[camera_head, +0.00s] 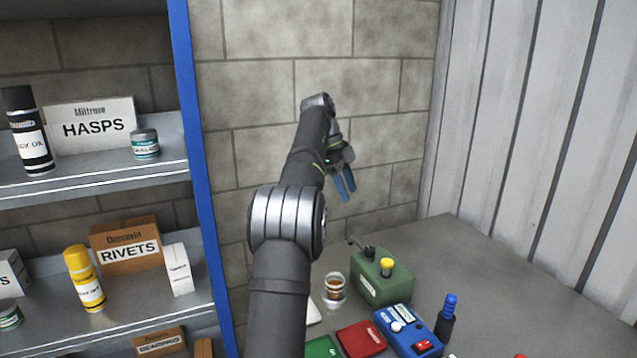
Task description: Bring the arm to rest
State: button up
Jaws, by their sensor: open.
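My arm rises from the bottom of the head view and reaches up and away in front of the block wall. My gripper (345,188) hangs at the arm's far end with its blue fingers pointing down. It is open and empty, in the air above the back of the grey bench (475,270). It touches nothing that I can see. The fingers partly overlap each other in this view.
A green box with a yellow cap (378,284) stands on the bench below my gripper. A glass jar (333,291), a blue device (405,328), a dark blue-topped bottle (446,318) and a red item (362,338) are nearby. A blue-posted shelf (195,150) stands left. The bench's right side is clear.

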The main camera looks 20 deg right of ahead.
aim_at(370, 249)
jog(key=x, duration=1.7)
jog(key=shift+s+d+f, duration=0.1)
jog(key=shift+d+f, duration=0.05)
jog(key=shift+d, duration=0.05)
jog(key=shift+f, duration=0.1)
jog(key=shift+a+n+t+h, duration=0.1)
jog(key=shift+n+t+h, duration=0.2)
jog(key=shift+n, duration=0.6)
jog(key=n+t, duration=0.1)
jog(key=n, duration=0.1)
jog(key=n+h, duration=0.1)
jog(key=n, duration=0.2)
jog(key=shift+s+t, duration=0.2)
jog(key=shift+t, duration=0.2)
jog(key=n, duration=0.2)
jog(key=n+t, duration=0.1)
jog(key=n, duration=0.1)
jog(key=shift+s+n+t, duration=0.1)
jog(key=shift+n+t, duration=0.2)
jog(key=shift+n+t+y, duration=0.4)
jog(key=shift+n+t, duration=0.3)
jog(key=shift+n, duration=1.1)
